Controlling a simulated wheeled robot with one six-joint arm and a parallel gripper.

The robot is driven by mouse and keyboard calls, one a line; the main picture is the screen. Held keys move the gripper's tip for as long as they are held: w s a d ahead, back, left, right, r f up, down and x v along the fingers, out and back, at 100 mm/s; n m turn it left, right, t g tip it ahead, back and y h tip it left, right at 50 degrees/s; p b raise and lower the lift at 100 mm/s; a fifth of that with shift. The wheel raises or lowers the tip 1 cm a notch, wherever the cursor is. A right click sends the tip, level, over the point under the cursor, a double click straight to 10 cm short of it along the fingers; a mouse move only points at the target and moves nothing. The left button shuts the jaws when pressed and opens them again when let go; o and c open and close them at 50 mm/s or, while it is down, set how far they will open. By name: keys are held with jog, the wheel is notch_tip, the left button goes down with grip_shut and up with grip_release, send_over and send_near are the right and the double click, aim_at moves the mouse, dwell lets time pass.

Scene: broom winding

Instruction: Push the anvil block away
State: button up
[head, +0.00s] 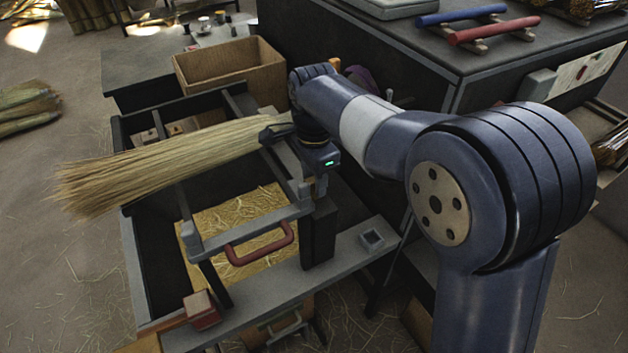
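A long straw broom bundle (165,163) lies level across the dark bench frame, its loose ends fanned out to the left. My gripper (273,134) is at the bundle's narrow right end, with a dark finger close against the straw. The arm covers most of the gripper, so whether it grips the bundle cannot be told. No part is clearly identifiable as the anvil block. A dark upright block (318,232) stands just below my gripper at the frame's right side.
A red handle (262,245) is on the grey frame bar, above a straw-littered tray (240,213). An open wooden box (230,72) stands behind the bundle. A dark cabinet (400,50) with blue (461,16) and red (494,30) rollers on top stands behind the arm.

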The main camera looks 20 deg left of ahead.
jog(key=shift+f, duration=0.65)
grip_shut()
